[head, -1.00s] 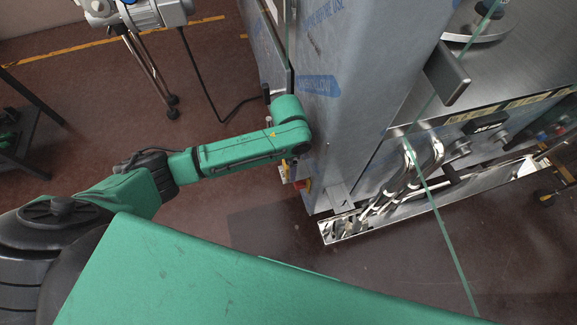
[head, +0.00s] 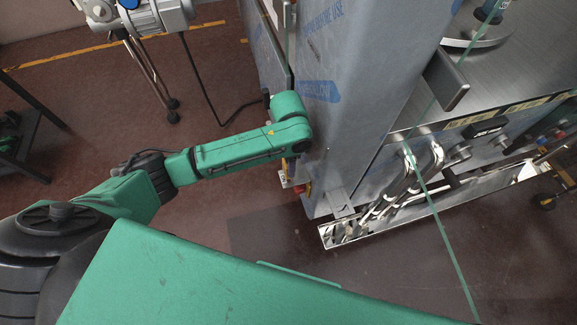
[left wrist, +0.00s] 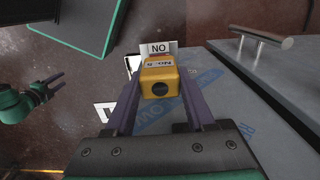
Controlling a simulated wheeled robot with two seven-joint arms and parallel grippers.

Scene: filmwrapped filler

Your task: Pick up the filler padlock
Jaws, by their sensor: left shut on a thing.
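The filler padlock (left wrist: 160,80) is a yellow block with a dark round keyhole and a white label, in the middle of the left wrist view. My left gripper (left wrist: 160,100) is shut on it, with one purple finger on each side. A white tag reading "NO" (left wrist: 158,48) shows just beyond the padlock; I cannot tell whether they touch. In the head view my left arm reaches to the machine's left side and its forearm hides the gripper and padlock. My right gripper (left wrist: 54,82) shows at the left of the left wrist view, with fingers apart and empty.
The film-wrapped filler machine (head: 345,120) stands right beside my left gripper. A bar handle (left wrist: 262,38) sticks out from its panel. A metal tray with pipes (head: 440,195) runs along its base. A stand with a motor (head: 140,15) is at the back left. Open floor (head: 240,90) lies between.

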